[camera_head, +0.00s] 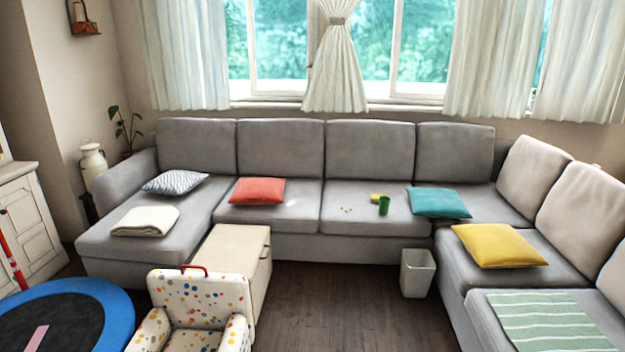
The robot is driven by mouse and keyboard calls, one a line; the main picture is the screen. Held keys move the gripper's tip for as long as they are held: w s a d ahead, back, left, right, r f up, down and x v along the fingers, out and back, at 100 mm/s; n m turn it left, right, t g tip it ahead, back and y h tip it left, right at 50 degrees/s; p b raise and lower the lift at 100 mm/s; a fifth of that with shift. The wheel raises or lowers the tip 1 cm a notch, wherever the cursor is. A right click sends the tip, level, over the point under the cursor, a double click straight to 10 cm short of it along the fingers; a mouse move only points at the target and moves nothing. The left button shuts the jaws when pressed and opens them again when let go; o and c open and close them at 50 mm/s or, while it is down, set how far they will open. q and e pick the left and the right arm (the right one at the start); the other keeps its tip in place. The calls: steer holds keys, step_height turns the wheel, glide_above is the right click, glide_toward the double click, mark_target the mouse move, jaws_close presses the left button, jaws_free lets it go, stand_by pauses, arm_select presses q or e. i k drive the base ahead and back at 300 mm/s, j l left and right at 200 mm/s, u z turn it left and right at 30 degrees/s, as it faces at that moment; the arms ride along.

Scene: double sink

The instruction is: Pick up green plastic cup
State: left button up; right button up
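A green cup (384,206) stands on the seat of the grey sofa (350,222), in the middle right of the head view. It looks upright. A small yellow object (375,197) lies just behind and left of it, and a few small tan bits (346,210) lie further left on the same cushion. The teal pillow (440,202) is to the right of the cup, with a small gap. Neither of my grippers shows in the head view.
A white bin (417,273) stands on the floor before the sofa, right of the cup. A beige chest (236,257) and a dotted child's armchair (198,303) stand left of centre, and a blue-rimmed trampoline (117,301) at lower left. The wooden floor (345,305) between is clear.

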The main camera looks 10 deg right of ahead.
mark_target(384, 202)
steer(key=i+l+z, duration=0.15)
steer(key=i+z, duration=0.3)
steer(key=i, duration=0.45)
steer(key=i+j+z, duration=0.15)
steer(key=i+z, duration=0.3)
steer(key=i, duration=0.5)
